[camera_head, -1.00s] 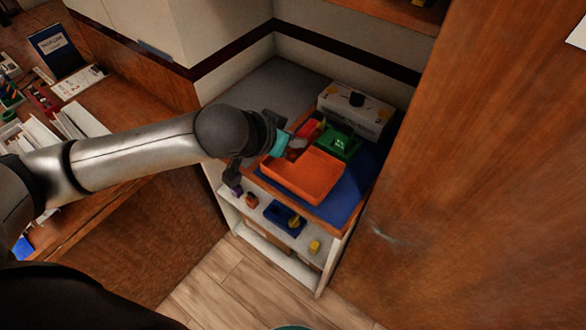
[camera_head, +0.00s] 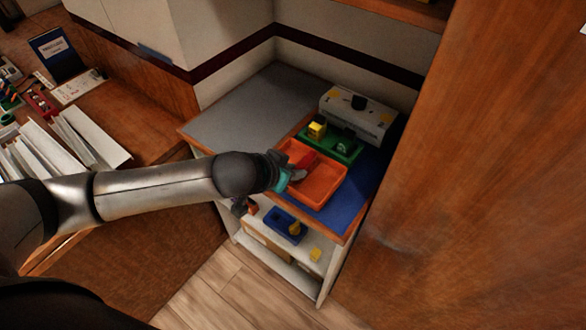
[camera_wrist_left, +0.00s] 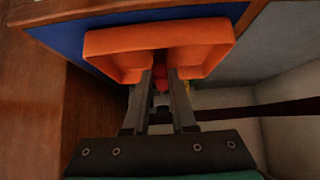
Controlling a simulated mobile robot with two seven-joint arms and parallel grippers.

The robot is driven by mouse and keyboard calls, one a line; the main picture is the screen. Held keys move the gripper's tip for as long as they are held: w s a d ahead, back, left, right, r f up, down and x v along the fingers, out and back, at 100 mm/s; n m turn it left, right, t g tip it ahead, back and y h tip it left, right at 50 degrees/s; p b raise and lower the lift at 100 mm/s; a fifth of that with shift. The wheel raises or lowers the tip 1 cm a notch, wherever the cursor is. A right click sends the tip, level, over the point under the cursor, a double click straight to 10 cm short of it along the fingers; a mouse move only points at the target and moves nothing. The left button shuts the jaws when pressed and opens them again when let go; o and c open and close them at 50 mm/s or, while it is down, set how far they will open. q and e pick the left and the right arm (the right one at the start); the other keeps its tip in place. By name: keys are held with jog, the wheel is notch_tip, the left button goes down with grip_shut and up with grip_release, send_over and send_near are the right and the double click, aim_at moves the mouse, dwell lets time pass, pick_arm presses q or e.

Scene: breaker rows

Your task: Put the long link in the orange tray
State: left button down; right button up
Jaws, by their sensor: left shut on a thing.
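The orange tray (camera_head: 322,186) sits on the blue mat on top of the cabinet, and it also shows in the wrist view (camera_wrist_left: 160,36). My left gripper (camera_head: 299,173) is at the tray's left part, over its inside. It is shut on a red piece (camera_head: 308,160), which I take to be the long link. In the wrist view the red piece (camera_wrist_left: 160,84) shows between the fingers, partly hidden by them. I cannot tell whether it touches the tray floor. My right gripper is not in view.
A green tray (camera_head: 352,154) with a yellow block (camera_head: 317,129) and a dark-green part stands behind the orange tray. A white box (camera_head: 358,112) is at the back. The grey top (camera_head: 245,110) to the left is clear. A shelf below holds a blue bin (camera_head: 283,228).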

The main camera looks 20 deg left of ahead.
pick_arm(q)
jog(key=c, duration=0.7)
grip_release()
jog(key=shift+f, duration=0.1)
jog(key=shift+c, duration=0.2)
jog(key=shift+r, duration=0.25)
jog(key=p+v, duration=0.2)
jog(key=v, duration=0.9)
jog(key=shift+s+a+r, duration=0.2)
jog(key=shift+s+r, duration=0.05)
jog(key=shift+s, duration=0.05)
